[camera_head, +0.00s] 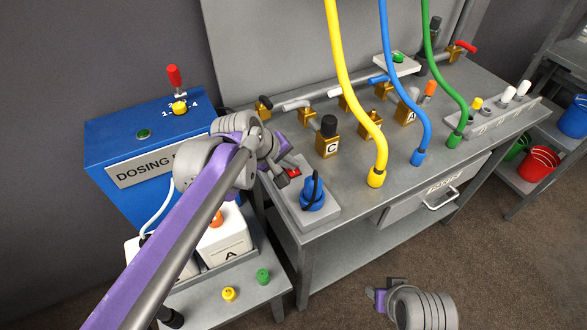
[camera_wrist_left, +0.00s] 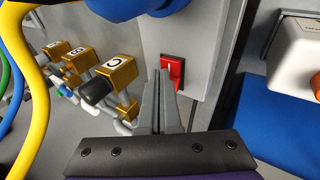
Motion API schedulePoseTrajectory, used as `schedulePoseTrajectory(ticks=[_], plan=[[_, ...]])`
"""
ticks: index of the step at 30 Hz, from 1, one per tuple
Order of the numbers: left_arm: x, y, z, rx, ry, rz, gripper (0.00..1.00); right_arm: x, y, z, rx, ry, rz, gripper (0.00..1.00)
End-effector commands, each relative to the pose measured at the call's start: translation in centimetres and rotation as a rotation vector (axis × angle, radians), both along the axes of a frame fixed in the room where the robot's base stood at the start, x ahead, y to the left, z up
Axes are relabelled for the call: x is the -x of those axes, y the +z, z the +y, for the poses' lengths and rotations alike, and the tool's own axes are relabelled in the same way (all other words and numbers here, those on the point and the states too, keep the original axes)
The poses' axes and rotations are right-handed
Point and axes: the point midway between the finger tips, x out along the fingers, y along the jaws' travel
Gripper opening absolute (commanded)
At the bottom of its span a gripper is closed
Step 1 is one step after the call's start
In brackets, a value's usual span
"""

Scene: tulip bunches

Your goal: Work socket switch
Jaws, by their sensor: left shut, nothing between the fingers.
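A red rocker switch (camera_head: 294,173) sits on a grey socket panel (camera_head: 322,222) at the near left corner of the metal table. A blue socket with a black loop (camera_head: 313,194) is beside it on the same panel. My left gripper (camera_head: 291,166) is shut and empty, its tips close to the switch and partly covering it. In the left wrist view the shut fingers (camera_wrist_left: 161,74) overlap the left edge of the red switch (camera_wrist_left: 177,71); I cannot tell whether they touch. The right gripper (camera_head: 378,297) is low in the head view, its fingers unclear.
A blue dosing box (camera_head: 105,155) stands left of the table. Brass valves, one marked C (camera_head: 328,146), sit behind the panel. Yellow (camera_head: 345,80), blue (camera_head: 398,80) and green (camera_head: 432,70) hoses hang over the table.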

Motion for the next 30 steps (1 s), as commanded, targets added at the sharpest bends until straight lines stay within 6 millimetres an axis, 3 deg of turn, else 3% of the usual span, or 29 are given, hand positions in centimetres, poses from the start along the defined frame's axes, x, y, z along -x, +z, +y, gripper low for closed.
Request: schedulePoseTrajectory(ticks=[30], plan=[[-0.5,1.7,0.3,0.000,0.000,0.000,0.00,-0.1,1.5,0.0,0.000,0.000,-0.005,0.50]])
